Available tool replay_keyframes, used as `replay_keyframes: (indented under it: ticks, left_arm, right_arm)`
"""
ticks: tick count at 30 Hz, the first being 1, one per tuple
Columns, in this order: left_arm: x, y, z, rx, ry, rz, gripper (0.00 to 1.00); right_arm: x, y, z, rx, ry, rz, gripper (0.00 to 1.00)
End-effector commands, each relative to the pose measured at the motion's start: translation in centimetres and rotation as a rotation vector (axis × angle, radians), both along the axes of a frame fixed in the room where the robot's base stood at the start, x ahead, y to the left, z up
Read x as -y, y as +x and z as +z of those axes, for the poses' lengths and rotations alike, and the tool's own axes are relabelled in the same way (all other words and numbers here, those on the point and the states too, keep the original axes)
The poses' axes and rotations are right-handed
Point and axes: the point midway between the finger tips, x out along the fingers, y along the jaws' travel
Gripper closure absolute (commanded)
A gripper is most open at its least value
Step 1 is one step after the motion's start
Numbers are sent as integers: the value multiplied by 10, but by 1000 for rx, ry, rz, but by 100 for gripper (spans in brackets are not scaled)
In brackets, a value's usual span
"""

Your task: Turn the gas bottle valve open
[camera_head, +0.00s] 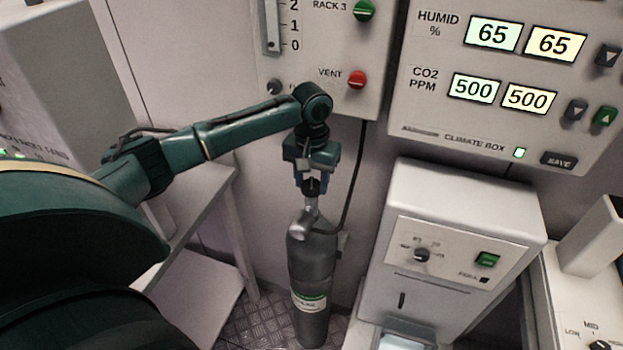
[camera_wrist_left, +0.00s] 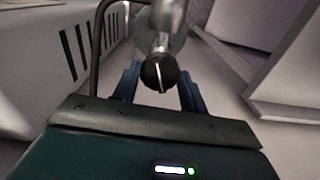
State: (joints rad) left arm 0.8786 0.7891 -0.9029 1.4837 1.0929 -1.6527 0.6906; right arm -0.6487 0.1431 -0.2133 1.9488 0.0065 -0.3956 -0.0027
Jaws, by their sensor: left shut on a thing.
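The gas bottle (camera_head: 311,265) is a grey cylinder with a white and green label, standing upright on the floor by the wall. Its metal neck (camera_head: 312,217) carries a black valve knob (camera_head: 311,187) on top. My left gripper (camera_head: 312,184) comes down from above and is shut on the knob. In the left wrist view the round black knob (camera_wrist_left: 159,73) shows a white line, close to upright and slightly tilted, between the blue fingers (camera_wrist_left: 158,88). The fingers hide part of the knob in the head view. My right gripper is not in view.
A wall panel with a red VENT knob (camera_head: 357,79) and green RACK 3 knob (camera_head: 363,10) is just above my left wrist. A dark hose (camera_head: 353,190) runs beside the bottle. A white dispenser (camera_head: 455,250) stands close right; a shelf table (camera_head: 205,215) stands left.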

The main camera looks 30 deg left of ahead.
Motion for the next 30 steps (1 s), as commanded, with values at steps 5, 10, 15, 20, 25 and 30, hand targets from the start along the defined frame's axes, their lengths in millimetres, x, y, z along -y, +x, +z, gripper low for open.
replay_keyframes:
  ticks: [5, 10, 15, 20, 25, 30]
  left_arm:
    - [0, 0, 0, 0, 0, -22, 80]
    - [0, 0, 0, 0, -1, -93, 80]
    - [0, 0, 1, 0, 0, -216, 80]
    - [0, 0, 1, 1, -2, -364, 80]
    - [0, 0, 1, 1, -1, -525, 80]
    - [0, 0, 1, 2, 0, -687, 80]
  right_arm:
    - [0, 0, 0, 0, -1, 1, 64]
    - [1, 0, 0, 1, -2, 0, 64]
    - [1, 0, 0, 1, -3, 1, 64]
    - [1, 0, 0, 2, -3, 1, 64]
    - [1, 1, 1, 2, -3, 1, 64]
    - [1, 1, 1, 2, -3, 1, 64]
